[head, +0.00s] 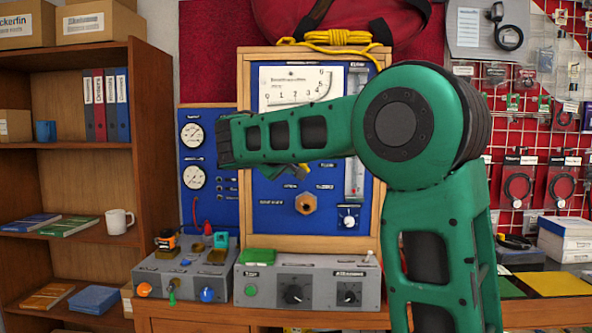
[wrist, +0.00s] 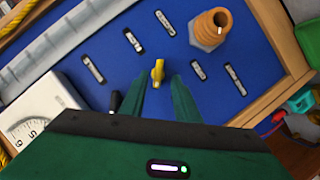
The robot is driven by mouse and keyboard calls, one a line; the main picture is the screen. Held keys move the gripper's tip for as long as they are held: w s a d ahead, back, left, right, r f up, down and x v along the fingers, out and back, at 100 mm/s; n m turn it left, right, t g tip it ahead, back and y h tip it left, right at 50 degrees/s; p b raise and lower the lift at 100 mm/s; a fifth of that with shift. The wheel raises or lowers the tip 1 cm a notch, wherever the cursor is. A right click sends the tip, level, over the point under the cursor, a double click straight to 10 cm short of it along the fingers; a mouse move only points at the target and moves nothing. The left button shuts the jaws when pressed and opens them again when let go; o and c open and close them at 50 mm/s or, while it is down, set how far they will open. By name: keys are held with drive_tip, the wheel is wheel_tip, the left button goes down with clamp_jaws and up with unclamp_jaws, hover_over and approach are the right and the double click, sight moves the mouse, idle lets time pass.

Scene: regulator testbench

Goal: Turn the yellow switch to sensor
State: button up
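The yellow switch (wrist: 157,72) stands on the blue panel (wrist: 110,42) in the wrist view. Its lever runs roughly up and down in that picture. Several small white labels surround it, too small to read. My gripper (wrist: 158,84) is open, with one green finger on each side of the switch. Its fingertips are close to the lever, with visible gaps at both sides; I cannot tell whether they reach its depth.
A brass fitting (wrist: 210,30) sticks out of the panel near the switch. A white dial meter (head: 297,87), a clear vertical tube (head: 356,170) and a knob (head: 348,216) share the panel. A grey control box (head: 320,289) stands below. A wooden frame (head: 243,80) edges the panel.

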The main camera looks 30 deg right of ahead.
drive_tip(key=v, duration=0.8)
drive_tip(key=shift+a, duration=0.15)
